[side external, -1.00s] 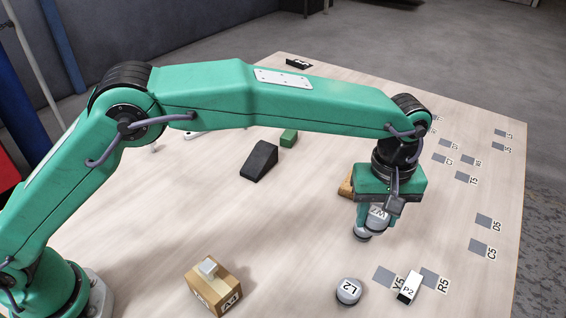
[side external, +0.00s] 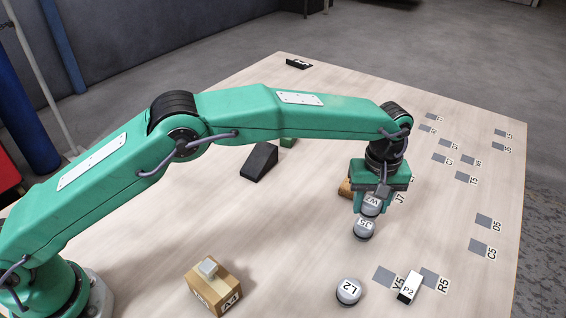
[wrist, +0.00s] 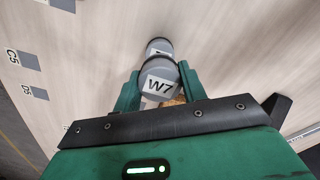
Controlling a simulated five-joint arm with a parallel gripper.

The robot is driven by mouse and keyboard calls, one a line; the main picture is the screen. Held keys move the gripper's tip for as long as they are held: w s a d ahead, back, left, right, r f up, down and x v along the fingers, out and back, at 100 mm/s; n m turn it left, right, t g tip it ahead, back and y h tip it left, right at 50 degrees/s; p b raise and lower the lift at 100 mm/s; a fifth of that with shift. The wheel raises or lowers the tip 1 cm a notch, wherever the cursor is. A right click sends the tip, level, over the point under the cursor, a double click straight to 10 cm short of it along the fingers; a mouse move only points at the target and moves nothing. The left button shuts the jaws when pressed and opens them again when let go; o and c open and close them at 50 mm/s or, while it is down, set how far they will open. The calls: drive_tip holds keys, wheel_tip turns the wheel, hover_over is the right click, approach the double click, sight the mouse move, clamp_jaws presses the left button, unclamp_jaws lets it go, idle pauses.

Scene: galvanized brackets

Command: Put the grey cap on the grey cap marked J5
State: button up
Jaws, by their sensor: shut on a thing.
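The grey cap marked W7 (side external: 371,202) is held between the green fingers of my gripper (side external: 372,207). It also shows in the wrist view (wrist: 158,86), with the gripper's fingers on both sides. The grey cap marked J5 (side external: 363,229) stands on the table just in front of the held cap in the side view. In the wrist view, a grey cap (wrist: 160,47) shows just past W7, with its label mostly hidden. The two caps overlap in both views, and I cannot tell whether they touch.
A grey cap marked L2 (side external: 348,291) and a white block marked P2 (side external: 410,287) stand at the front. A wooden block marked A4 (side external: 214,288) is front left. A black wedge (side external: 260,161) lies behind. Flat grey squares (side external: 484,221) dot the right side.

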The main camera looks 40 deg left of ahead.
sight(369, 212)
drive_tip(key=shift+f, duration=1.5)
drive_tip(key=shift+f, duration=0.2)
drive_tip(key=o, duration=1)
drive_tip(key=shift+r, duration=0.15)
wheel_tip(369, 212, up, 12)
drive_tip(key=shift+r, duration=0.1)
